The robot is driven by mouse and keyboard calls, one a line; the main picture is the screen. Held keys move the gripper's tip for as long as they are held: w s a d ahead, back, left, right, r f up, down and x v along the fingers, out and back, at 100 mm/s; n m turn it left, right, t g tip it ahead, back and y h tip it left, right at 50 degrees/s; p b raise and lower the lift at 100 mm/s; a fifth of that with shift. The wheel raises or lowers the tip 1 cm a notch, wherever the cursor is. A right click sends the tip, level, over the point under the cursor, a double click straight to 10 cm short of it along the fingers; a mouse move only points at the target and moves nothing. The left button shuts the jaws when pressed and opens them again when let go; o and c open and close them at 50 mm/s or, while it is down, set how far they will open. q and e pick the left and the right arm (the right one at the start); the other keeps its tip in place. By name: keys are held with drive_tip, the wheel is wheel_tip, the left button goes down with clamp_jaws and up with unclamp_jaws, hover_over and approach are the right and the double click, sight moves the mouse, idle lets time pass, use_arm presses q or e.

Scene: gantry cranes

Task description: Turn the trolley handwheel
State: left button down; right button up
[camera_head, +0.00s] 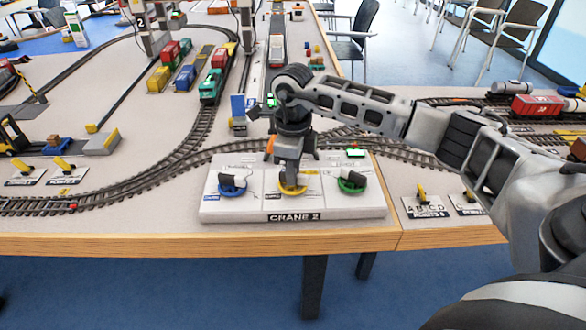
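The white CRANE 2 panel (370,203) stands at the table's front edge and carries three handwheels. The blue handwheel (232,191) is on the left, the yellow handwheel (293,190) in the middle and the green handwheel (351,187) on the right. The labels above them are too small to read, so I cannot tell which is the trolley's. My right gripper (292,179) points down over the yellow handwheel and covers its middle. Its fingertips look to be at the wheel, but whether they grip it is unclear. My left gripper is not in view.
Model tracks (140,187) curve behind and left of the panel. Red, green, yellow and blue wagons (212,86) stand farther back. A toy forklift (20,140) is at the left. Small switch levers (422,195) sit right of the panel. The floor in front is clear.

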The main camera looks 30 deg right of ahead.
drive_tip(key=shift+o, duration=0.8)
wheel_tip(320, 180, up, 16)
idle(1.2)
